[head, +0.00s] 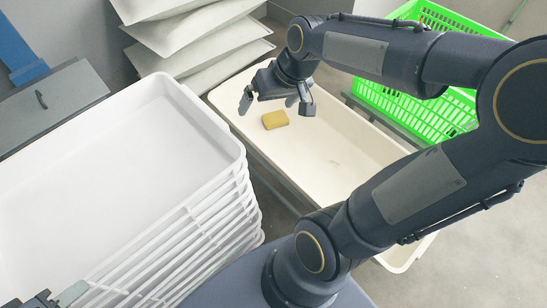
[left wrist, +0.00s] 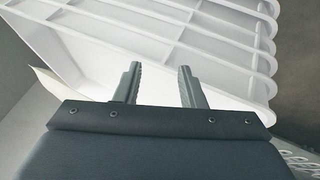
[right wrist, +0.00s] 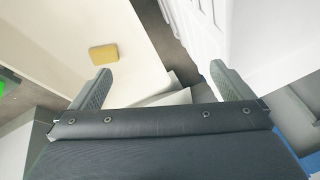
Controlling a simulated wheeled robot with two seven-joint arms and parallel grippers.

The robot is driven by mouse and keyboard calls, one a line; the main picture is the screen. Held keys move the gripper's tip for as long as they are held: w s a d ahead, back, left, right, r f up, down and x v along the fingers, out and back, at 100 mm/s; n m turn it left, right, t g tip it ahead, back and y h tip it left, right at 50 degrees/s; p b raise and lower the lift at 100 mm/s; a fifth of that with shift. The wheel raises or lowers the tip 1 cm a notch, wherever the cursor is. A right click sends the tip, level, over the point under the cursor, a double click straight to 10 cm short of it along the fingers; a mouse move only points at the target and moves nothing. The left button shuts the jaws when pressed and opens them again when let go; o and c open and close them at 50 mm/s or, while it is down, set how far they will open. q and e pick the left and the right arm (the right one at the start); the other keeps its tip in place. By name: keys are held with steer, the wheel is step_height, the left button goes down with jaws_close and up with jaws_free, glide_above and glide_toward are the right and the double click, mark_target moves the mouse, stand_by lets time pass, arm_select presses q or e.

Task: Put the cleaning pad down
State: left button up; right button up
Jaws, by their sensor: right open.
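The yellow cleaning pad (head: 275,119) lies on the floor of the long cream tray (head: 340,158), near its far left end. My right gripper (head: 277,102) is open and empty above that end of the tray, apart from the pad. In the right wrist view the pad (right wrist: 103,53) lies beyond the left finger, outside the gap between the fingers. My left gripper (head: 58,298) is at the lower left beside the stacked white trays. Its fingers stand apart with nothing between them in the left wrist view (left wrist: 157,88).
A tall stack of white trays (head: 232,150) stands left of the cream tray. Pale sacks (head: 195,40) are piled behind. A green crate (head: 440,120) stands to the right. My right arm hides part of the cream tray. Its middle floor looks clear.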

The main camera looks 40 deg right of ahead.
steer(key=s+a+n+t+y, duration=0.1)
steer(key=s+a, duration=0.8)
steer(key=s, duration=0.4)
steer(key=shift+f+y, duration=0.25)
steer(key=shift+y, duration=0.15)
